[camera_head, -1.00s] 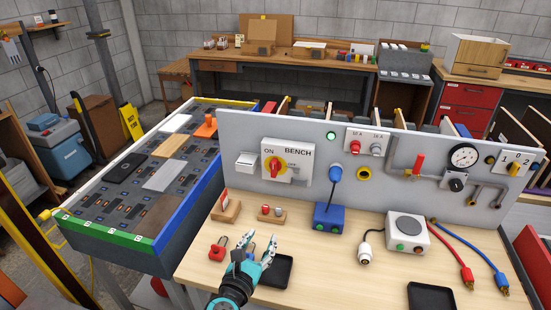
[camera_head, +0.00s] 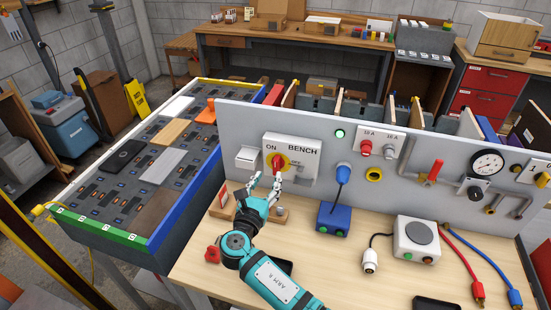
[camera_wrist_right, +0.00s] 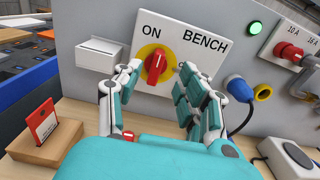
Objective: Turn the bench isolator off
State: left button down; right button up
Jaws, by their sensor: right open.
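The bench isolator is a red rotary knob (camera_head: 278,162) on a yellow disc, on a white plate (camera_head: 305,148) marked ON and BENCH, with a small OFF mark at its right. The knob's handle stands nearly upright, towards ON. In the right wrist view the knob (camera_wrist_right: 155,66) shows between my open fingers. My right gripper (camera_head: 264,181) is open and empty, just below and in front of the knob; I cannot see any contact. It also shows in the right wrist view (camera_wrist_right: 160,88), where the right finger hides the OFF mark. My left gripper is not in view.
A green lamp (camera_head: 340,133) glows on the grey panel (camera_head: 400,185). A white box (camera_head: 246,157) is left of the isolator. A wooden block with a red card (camera_wrist_right: 42,125) stands below left. A blue box (camera_head: 333,218) and blue plug (camera_head: 343,173) are at the right.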

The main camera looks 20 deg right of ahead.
aim_at(275, 162)
jog(key=p+x, duration=0.1)
jog(key=x, duration=0.7)
jog(key=shift+w+d, duration=0.1)
grip_shut()
